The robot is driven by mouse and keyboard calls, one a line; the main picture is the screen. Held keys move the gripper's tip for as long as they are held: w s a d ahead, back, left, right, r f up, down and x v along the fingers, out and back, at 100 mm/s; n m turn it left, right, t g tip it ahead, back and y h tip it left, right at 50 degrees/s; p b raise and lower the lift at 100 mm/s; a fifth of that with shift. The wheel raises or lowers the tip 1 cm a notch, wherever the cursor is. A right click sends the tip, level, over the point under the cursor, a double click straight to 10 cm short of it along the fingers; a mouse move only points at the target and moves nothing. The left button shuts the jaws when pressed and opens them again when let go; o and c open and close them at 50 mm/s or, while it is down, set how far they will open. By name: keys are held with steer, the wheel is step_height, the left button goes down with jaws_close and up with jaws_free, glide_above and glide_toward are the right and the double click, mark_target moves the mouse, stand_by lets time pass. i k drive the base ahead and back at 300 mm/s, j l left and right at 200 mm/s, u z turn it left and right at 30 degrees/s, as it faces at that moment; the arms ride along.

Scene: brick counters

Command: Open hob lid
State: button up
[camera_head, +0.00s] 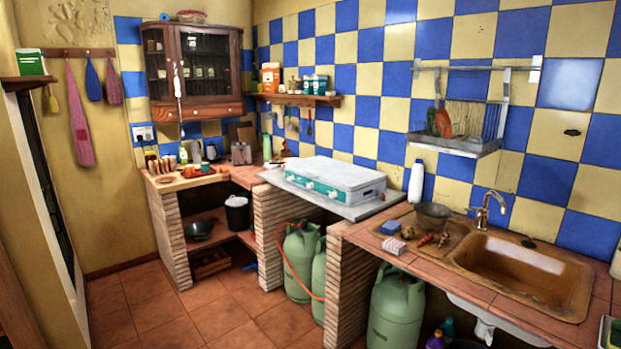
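The hob (318,189) stands on a grey slab between the brick counters, against the blue and yellow tiled wall. Its body is pale with a green front strip and several knobs. Its white lid (337,172) lies flat over the top, so it is closed and the burners are hidden. My gripper is not in view.
A white bottle (416,182) stands right of the hob, and a metal bowl (433,216) sits by the sink (520,265). Green gas bottles (300,262) with an orange hose stand below. A shelf (296,99) hangs above the hob. The tiled floor (215,318) in front is clear.

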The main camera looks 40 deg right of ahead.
mark_target(347, 177)
steer(key=i+l+z, duration=0.35)
steer(key=i, duration=1)
steer(key=i+z, duration=0.3)
steer(key=i, duration=1.05)
